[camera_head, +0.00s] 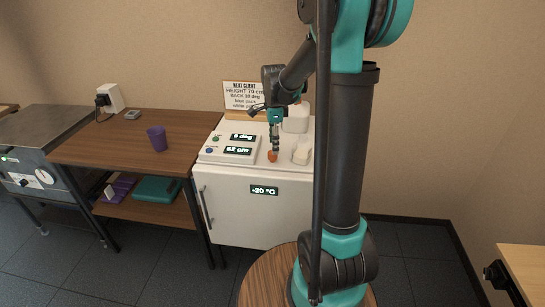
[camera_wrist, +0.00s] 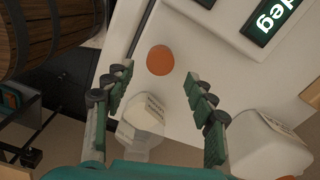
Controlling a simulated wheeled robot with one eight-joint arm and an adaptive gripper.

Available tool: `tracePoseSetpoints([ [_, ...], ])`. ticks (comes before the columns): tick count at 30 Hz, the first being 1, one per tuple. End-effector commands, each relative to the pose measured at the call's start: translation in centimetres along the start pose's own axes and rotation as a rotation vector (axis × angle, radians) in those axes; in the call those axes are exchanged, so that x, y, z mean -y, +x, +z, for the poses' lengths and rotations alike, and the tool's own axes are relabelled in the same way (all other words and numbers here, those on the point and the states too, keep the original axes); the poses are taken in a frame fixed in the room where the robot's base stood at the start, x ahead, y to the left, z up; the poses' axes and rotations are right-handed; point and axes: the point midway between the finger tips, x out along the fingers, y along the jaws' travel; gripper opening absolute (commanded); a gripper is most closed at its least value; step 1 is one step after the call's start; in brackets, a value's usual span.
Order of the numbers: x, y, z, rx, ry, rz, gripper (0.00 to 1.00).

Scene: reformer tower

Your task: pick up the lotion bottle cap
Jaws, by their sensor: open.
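An orange round cap (camera_head: 272,156), which I take for the lotion bottle cap, lies on the white top of the small fridge. It also shows as an orange disc in the wrist view (camera_wrist: 160,60), between and just beyond the fingertips. My gripper (camera_head: 274,146) points down over it; in the wrist view the gripper (camera_wrist: 158,75) is open with nothing between its fingers. I cannot tell whether the fingers touch the cap. A white labelled container (camera_head: 301,154) stands to its right and shows in the wrist view (camera_wrist: 145,110).
The fridge (camera_head: 245,210) also bears a control panel (camera_head: 232,143) left of the cap and a larger white container (camera_head: 296,118) behind. A sign (camera_head: 243,95) stands at the back. A wooden table (camera_head: 100,150) with a purple cup (camera_head: 157,139) is at left.

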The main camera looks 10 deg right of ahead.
Motion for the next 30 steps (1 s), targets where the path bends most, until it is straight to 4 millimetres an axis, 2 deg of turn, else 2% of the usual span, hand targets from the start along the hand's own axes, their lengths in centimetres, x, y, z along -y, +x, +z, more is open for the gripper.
tracePoseSetpoints([
  [5, 0.0, 1.2, 0.1, 0.0, -0.001, 0.0, 0.56],
  [13, 0.0, 4.8, 0.5, 0.0, 0.0, 0.0, 0.56],
  [23, -0.1, 5.5, 0.5, 0.0, 0.0, 0.0, 0.56],
  [30, 0.0, 5.5, 0.4, 0.0, 0.0, 0.0, 0.27],
])
